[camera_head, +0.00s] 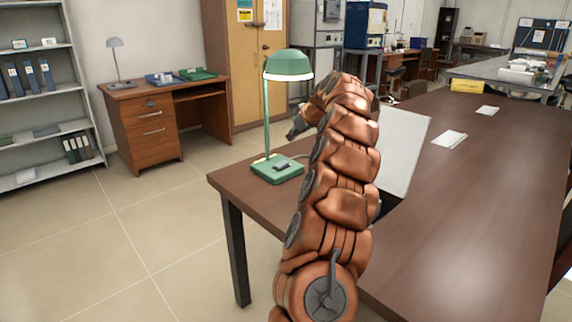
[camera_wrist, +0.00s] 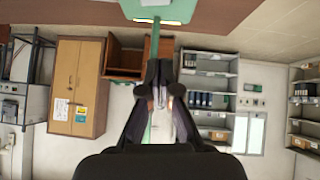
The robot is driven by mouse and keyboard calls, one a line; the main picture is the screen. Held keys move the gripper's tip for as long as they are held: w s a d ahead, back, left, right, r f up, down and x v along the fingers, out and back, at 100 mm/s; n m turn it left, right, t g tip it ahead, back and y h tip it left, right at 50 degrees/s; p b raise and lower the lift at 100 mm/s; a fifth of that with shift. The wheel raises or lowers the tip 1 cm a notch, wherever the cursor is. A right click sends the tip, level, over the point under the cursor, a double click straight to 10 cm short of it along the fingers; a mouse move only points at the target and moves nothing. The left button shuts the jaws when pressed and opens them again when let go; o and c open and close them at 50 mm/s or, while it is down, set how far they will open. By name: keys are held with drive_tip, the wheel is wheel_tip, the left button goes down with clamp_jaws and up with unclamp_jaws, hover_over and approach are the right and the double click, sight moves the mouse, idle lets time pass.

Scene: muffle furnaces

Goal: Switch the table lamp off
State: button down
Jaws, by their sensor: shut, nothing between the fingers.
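The green table lamp stands upright on the near-left end of the long brown table (camera_head: 468,190). Its shade (camera_head: 289,66) has a bright white lower rim. Its square base (camera_head: 277,171) carries a small dark switch (camera_head: 282,165). My gripper (camera_head: 296,130) is to the right of the lamp's stem, above the base, and looks apart from it. In the upside-down wrist view, my gripper (camera_wrist: 158,72) is shut and empty, with the lamp base (camera_wrist: 178,8) beyond it at the top. The stem is partly hidden behind my fingers.
A white board or sheet (camera_head: 401,150) is partly hidden behind my arm. A wooden desk (camera_head: 150,125) with a grey lamp (camera_head: 116,60) stands back left. The floor between is clear.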

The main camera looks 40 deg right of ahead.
drive_tip(key=shift+s+d+f, duration=0.1)
drive_tip(key=shift+s+d, duration=0.05)
drive_tip(key=shift+d, duration=0.3)
drive_tip(key=shift+s+d+f, duration=0.1)
drive_tip(key=shift+d, duration=0.35)
hover_over(286, 163)
drive_tip(key=f, duration=0.7)
drive_tip(key=shift+a+f, duration=0.1)
drive_tip(key=shift+a, duration=0.2)
drive_tip(key=shift+d+f, duration=0.15)
drive_tip(key=shift+f, duration=0.8)
drive_tip(key=shift+d+f, duration=0.15)
drive_tip(key=shift+f, duration=0.8)
